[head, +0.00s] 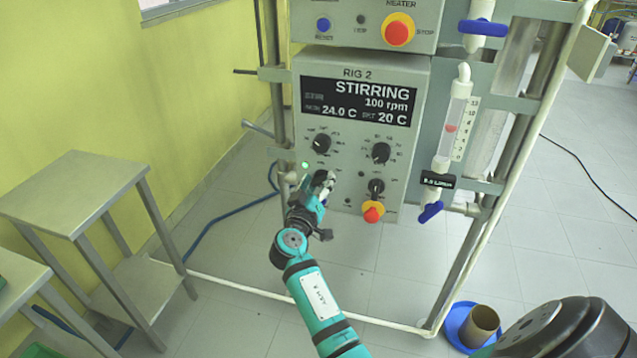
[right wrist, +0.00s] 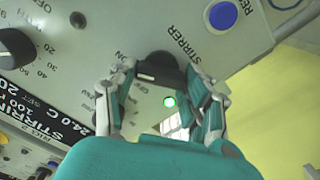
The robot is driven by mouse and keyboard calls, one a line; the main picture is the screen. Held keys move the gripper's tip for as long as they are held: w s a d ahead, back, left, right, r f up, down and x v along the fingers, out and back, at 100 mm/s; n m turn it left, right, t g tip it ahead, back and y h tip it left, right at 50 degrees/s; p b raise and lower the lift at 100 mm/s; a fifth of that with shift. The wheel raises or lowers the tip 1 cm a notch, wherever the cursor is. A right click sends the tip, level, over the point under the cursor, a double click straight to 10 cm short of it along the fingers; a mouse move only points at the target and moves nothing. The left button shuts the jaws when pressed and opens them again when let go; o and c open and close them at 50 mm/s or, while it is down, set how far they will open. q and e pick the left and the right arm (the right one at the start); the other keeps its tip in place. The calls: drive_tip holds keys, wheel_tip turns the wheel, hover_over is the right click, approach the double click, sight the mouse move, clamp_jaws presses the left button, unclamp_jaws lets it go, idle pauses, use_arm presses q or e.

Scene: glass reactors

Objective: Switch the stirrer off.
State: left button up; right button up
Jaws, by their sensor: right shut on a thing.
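The grey RIG 2 control box (head: 430,95) hangs on the frame, its display (head: 358,102) reading STIRRING, 100 rpm, 24.0 C and 20 C. In the right wrist view, the black stirrer knob (right wrist: 158,60) sits beside the printed word STIRRER. My right gripper (head: 320,182) is at the lower left of the panel, and its fingers (right wrist: 162,90) are shut on this knob, one on each side. The knob is largely hidden by the gripper in the head view. A green lamp (right wrist: 168,102) is lit next to it, also visible in the head view (head: 306,165). My left gripper is not in view.
Other dials (head: 381,152) and a red-and-yellow button (head: 373,212) sit close to the right of my gripper. A flowmeter (head: 454,122) with blue valves stands further right. A steel side table (head: 75,185) is at left. Open floor lies below the box.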

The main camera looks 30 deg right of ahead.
drive_tip(key=shift+n, duration=0.5)
drive_tip(key=n, duration=0.3)
drive_tip(key=shift+n, duration=0.4)
drive_tip(key=n, duration=0.3)
drive_tip(key=shift+w+a+n, duration=0.1)
drive_tip(key=shift+n, duration=0.2)
drive_tip(key=shift+f+n+p, duration=0.1)
drive_tip(key=shift+n+p, duration=0.75)
drive_tip(key=shift+n, duration=0.95)
